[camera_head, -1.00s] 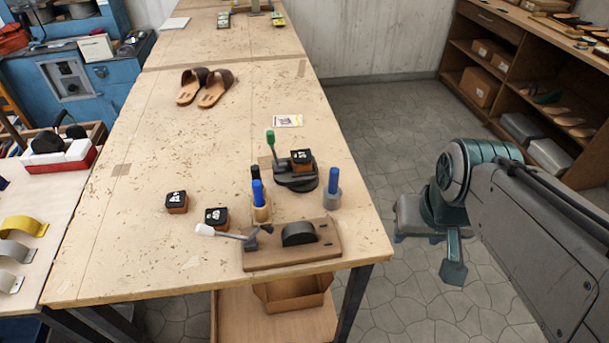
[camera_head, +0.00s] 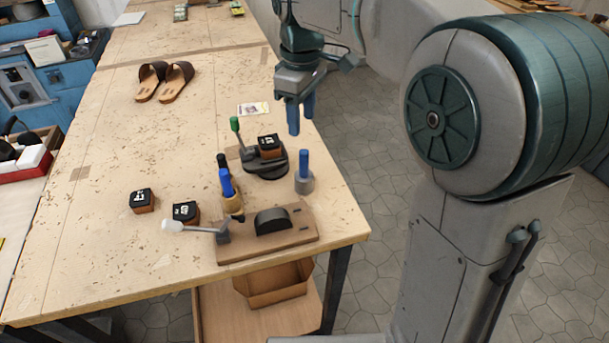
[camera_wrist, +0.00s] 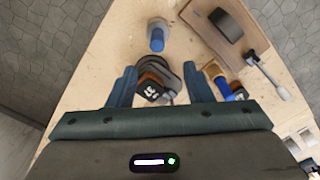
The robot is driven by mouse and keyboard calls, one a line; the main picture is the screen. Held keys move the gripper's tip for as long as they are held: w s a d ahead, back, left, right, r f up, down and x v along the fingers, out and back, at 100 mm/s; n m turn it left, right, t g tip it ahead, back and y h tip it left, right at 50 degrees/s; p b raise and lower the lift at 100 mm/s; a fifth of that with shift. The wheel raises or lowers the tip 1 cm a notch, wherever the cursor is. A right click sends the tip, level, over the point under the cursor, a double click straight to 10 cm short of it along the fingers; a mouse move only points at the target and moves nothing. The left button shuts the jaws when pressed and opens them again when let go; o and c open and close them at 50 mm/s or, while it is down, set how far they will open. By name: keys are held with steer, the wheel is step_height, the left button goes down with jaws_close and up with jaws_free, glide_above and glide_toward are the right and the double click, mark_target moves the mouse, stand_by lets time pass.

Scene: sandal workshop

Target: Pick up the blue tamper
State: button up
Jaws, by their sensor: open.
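The blue tamper (camera_head: 304,181) stands upright near the table's right edge, with a blue handle on a round grey base. It also shows in the wrist view (camera_wrist: 157,41), at the top, beyond my fingers. My gripper (camera_head: 300,125) points down with its two blue fingers apart, above and a little behind the tamper. Nothing is held. In the wrist view, my open fingers (camera_wrist: 161,88) flank a black-topped block (camera_wrist: 152,90) lying below them.
The block rests on a round dark stand with a green-knobbed lever (camera_head: 235,124). A holder with blue and black handles (camera_head: 230,190) stands left of the tamper. A wooden board with a dark wheel (camera_head: 272,221) is in front. Two stamp blocks (camera_head: 142,201) (camera_head: 187,213) lie left.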

mark_target(303, 151)
step_height(303, 151, down, 7)
steer(key=shift+r, duration=0.1)
steer(key=shift+w+d+f+p, duration=0.15)
steer(key=shift+f+p, duration=0.4)
steer(key=shift+f, duration=2.1)
jaws_close()
